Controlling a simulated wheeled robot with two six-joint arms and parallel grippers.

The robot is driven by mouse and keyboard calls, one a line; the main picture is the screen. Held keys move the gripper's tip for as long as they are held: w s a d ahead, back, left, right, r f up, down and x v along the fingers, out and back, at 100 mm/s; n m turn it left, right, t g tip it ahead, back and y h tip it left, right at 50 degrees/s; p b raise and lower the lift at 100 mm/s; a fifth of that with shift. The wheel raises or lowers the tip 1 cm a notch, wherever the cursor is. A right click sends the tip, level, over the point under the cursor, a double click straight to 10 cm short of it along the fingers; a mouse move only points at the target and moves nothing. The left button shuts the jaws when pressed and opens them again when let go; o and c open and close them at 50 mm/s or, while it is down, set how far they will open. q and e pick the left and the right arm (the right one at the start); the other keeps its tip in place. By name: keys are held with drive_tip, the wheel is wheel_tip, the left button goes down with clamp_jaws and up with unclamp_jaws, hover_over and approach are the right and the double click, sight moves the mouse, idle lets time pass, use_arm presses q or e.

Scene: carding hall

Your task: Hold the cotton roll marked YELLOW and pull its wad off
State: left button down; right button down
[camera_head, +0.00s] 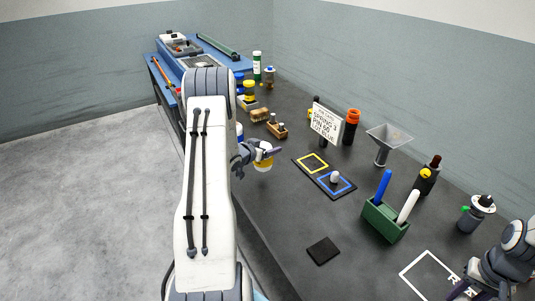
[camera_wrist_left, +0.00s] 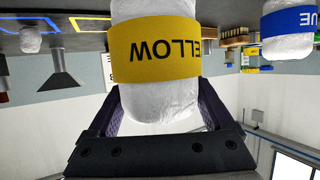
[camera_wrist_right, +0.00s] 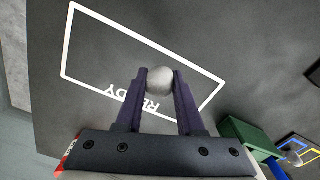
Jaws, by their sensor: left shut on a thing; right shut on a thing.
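The cotton roll marked YELLOW (camera_wrist_left: 154,48) is white with a yellow lettered band. My left gripper (camera_wrist_left: 155,112) is shut on it, and the roll also shows in the head view (camera_head: 263,163), held beside the dark table's near edge. My right gripper (camera_wrist_right: 160,92) is shut on a small round white wad (camera_wrist_right: 160,80), apart from the roll. It is over the white READY outline (camera_wrist_right: 98,86); in the head view my right gripper (camera_head: 478,286) is at the lower right corner, its fingertips partly cut off.
A dark mat (camera_head: 318,181) has an empty yellow square and a blue square with a white wad (camera_head: 335,177). A roll marked BLUE (camera_wrist_left: 288,40) stands nearby. A green holder (camera_head: 385,220) with two rods, a funnel (camera_head: 388,138), a sign (camera_head: 325,120) and a black pad (camera_head: 323,250) are around.

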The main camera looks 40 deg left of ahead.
use_arm(q)
drive_tip(key=shift+f+p, duration=0.5)
drive_tip(key=shift+f, duration=1.5)
drive_tip(key=shift+f, duration=0.15)
unclamp_jaws()
